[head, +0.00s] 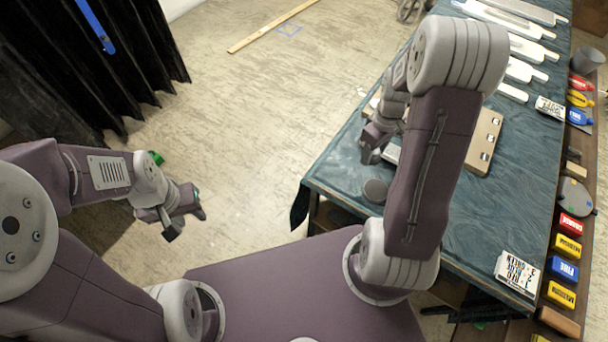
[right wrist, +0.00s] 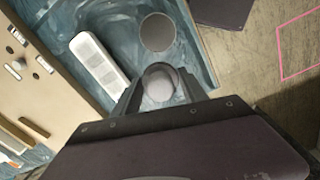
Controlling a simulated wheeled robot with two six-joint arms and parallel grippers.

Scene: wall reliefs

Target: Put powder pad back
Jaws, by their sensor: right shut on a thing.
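My right gripper (head: 372,153) is over the near left part of the cloth-covered table.
A white slotted block (right wrist: 98,62) lies beside a tan board (right wrist: 30,65) with small metal fittings. Pale tools (head: 515,45) lie at the table's far end. Coloured labelled blocks (head: 563,268) line the right edge. Bare blue cloth (head: 450,220) is around the disc.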

